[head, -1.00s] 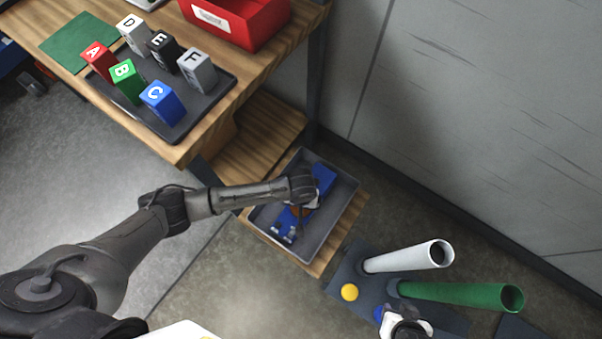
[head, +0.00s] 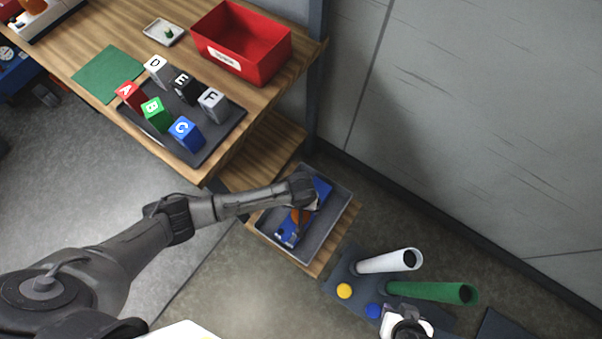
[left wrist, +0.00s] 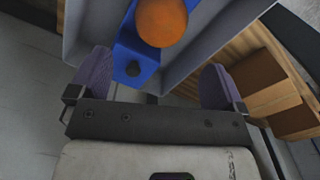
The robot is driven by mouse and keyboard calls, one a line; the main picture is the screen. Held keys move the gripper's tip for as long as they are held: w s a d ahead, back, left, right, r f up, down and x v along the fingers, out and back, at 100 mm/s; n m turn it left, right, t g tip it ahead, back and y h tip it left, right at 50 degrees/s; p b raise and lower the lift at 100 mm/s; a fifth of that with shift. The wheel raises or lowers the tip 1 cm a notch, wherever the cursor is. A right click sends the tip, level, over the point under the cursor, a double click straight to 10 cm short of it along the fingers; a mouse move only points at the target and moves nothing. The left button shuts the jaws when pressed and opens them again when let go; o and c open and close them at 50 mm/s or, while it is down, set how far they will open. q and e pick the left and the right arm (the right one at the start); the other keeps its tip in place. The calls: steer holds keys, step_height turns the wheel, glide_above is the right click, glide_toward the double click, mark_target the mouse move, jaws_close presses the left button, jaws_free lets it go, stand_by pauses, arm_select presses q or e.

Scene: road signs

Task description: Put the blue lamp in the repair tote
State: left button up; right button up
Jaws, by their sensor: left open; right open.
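The blue lamp, a blue body (head: 319,190) with an orange dome, lies in a grey tray (head: 328,228) on the low wooden shelf. In the left wrist view the blue lamp (left wrist: 137,62) shows just beyond the fingers, with its orange dome at the top. My left gripper (head: 304,200) is above the lamp and hides part of it; its two fingers (left wrist: 155,82) are spread, with nothing held. The red tote (head: 240,45) on the upper table has a white label too small to read. My right gripper (head: 405,325) is open at the bottom edge, near the tubes.
A dark tray (head: 222,124) of several lettered blocks and a green mat (head: 108,74) are on the table. A wall is at the right.

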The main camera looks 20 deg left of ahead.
arm_select(q)
steer(key=shift+r+p, duration=0.45)
steer(key=shift+r, duration=0.25)
arm_select(e)
steer(key=shift+r, duration=0.85)
arm_select(q)
steer(key=s+d+r+m+t+h, duration=0.2)
steer(key=s+d+r+m+h, duration=0.1)
steer(key=s+r, duration=0.5)
steer(key=s+a+r+y, duration=0.1)
steer(key=s+a+r, duration=0.2)
steer(key=s+a, duration=0.2)
steer(key=s+a+r+m+t+y, duration=0.1)
steer(key=s+a+r, duration=0.3)
steer(key=a, duration=0.4)
steer(key=shift+s+r+m+t+y, duration=0.3)
steer(key=shift+s+y, duration=0.1)
steer(key=shift+s, duration=0.2)
steer(key=shift+r, duration=0.15)
step_height(320, 180, up, 34)
steer(key=p, duration=3.4)
arm_select(e)
step_height(320, 180, up, 34)
steer(key=shift+r, duration=0.2)
